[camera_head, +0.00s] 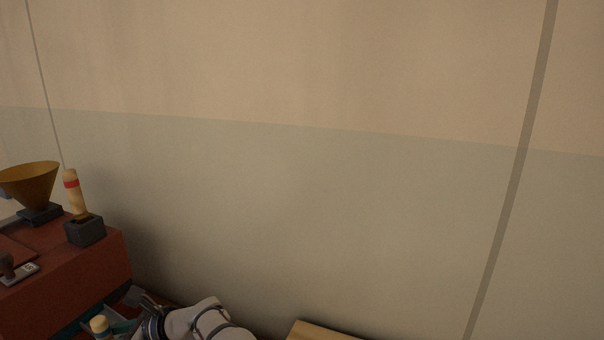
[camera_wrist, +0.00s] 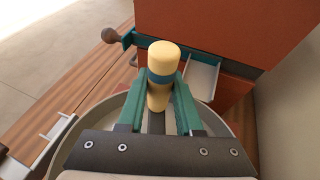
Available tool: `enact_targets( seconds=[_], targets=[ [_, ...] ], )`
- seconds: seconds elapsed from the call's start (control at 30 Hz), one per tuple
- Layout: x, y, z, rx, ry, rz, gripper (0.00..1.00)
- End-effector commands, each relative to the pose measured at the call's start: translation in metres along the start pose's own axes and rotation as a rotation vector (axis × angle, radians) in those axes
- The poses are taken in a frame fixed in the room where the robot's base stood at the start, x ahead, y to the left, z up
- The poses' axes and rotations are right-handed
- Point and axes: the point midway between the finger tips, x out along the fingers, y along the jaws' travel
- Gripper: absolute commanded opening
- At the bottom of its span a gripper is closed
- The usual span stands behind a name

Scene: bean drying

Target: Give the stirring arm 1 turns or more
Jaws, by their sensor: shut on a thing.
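The stirring arm's upright handle (camera_wrist: 163,56), a cream peg with a dark teal band, stands in the middle of the wrist view. My gripper (camera_wrist: 163,88) is shut on it, a green finger on each side. The peg's top sticks up above the fingers. A round pale pan (camera_wrist: 233,128) lies below, and its rim curves around both sides of my gripper. The rest of the stirring arm is hidden behind my gripper. In the head view the peg's cream top (camera_head: 99,323) shows at the lower left edge, beside my gripper (camera_head: 118,326).
A red-brown cabinet (camera_wrist: 225,30) rises behind the pan, with a pale chute (camera_wrist: 202,78) and a round-knobbed lever (camera_wrist: 111,35). In the head view its top carries a brass funnel (camera_head: 28,184), a wooden-handled tool (camera_head: 74,190) and a stamp (camera_head: 8,266). A bare wall fills the right.

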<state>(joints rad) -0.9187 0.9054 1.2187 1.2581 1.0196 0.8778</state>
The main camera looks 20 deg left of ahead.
Motion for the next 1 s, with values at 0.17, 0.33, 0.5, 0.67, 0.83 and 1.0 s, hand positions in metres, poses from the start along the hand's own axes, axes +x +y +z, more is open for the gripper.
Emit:
enact_targets(
  seconds=[0.17, 0.33, 0.5, 0.67, 0.83, 1.0],
  targets=[
    [-0.001, -0.001, 0.000, 0.000, 0.000, -0.002, 0.51],
    [-0.001, 0.000, 0.000, 0.000, 0.000, -0.002, 0.69],
    [-0.001, 0.000, 0.000, -0.001, -0.001, -0.001, 0.69],
    [-0.013, -0.001, 0.000, 0.000, 0.000, -0.004, 0.69],
    [-0.032, -0.001, 0.001, 0.000, -0.001, -0.004, 0.69],
    [-0.051, -0.001, 0.000, 0.000, 0.000, -0.003, 0.69]
  ],
)
